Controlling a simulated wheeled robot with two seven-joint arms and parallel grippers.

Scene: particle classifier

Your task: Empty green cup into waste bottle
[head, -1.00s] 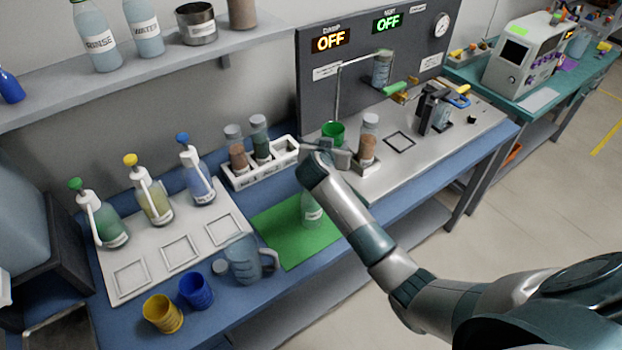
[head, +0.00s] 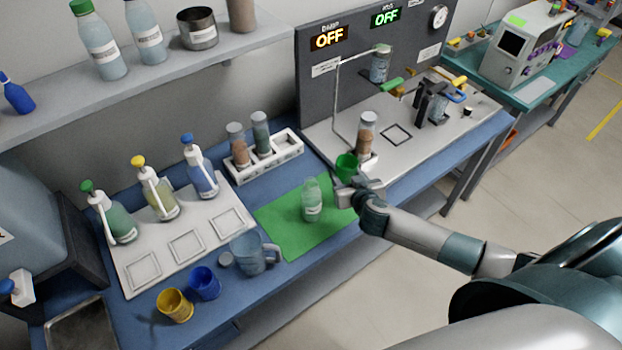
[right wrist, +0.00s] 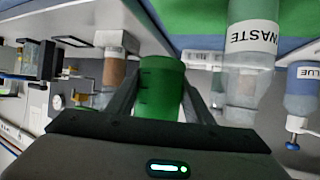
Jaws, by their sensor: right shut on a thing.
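My right gripper (head: 350,183) is shut on the green cup (head: 346,166), beside the right edge of the green mat (head: 283,238). In the right wrist view the green cup (right wrist: 161,85) sits between the two fingers. The waste bottle (head: 312,203) stands upright on the mat, left of the cup and apart from it. Its label reads WASTE in the right wrist view (right wrist: 252,45), where the picture is upside down. The cup's contents cannot be made out. My left gripper is not in view.
A rack (head: 290,146) with capped bottles stands behind the mat. A brown-filled bottle (head: 366,135) stands near the cup on the machine base. A blue jug (head: 248,253), a blue cup (head: 204,284) and a yellow cup (head: 175,306) stand left of the mat.

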